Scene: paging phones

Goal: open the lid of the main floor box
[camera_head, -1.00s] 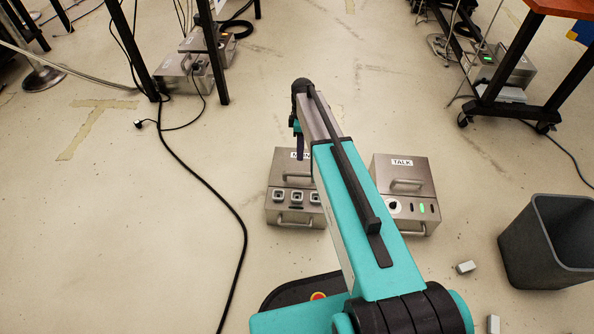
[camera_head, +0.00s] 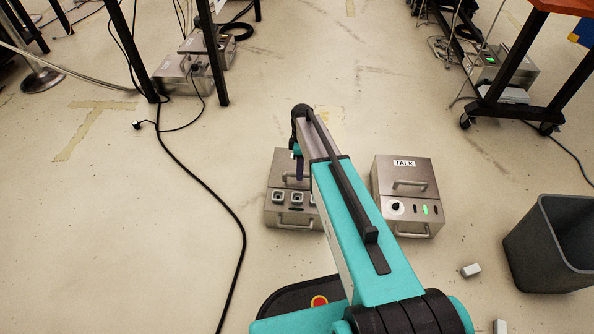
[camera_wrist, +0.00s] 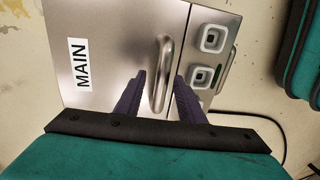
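The main floor box (camera_head: 276,217) is a metal box left of my arm in the head view, partly hidden by the arm. Its lid (camera_wrist: 110,25), marked MAIN, looks closed and fills much of the wrist view. A bar handle (camera_wrist: 163,60) stands on the lid near its edge by the sockets. My gripper (camera_wrist: 159,76) is open, with one dark finger on each side of the handle in the wrist view. I cannot tell whether either finger touches it. In the head view my gripper (camera_head: 299,168) is over the lid, mostly hidden by the arm.
A similar TALK box (camera_head: 408,175) stands close on the right, its lid closed. A grey bin (camera_head: 535,245) is at the right, with a small light block (camera_head: 470,270) near it. A black cable (camera_head: 205,185) runs along the floor at left.

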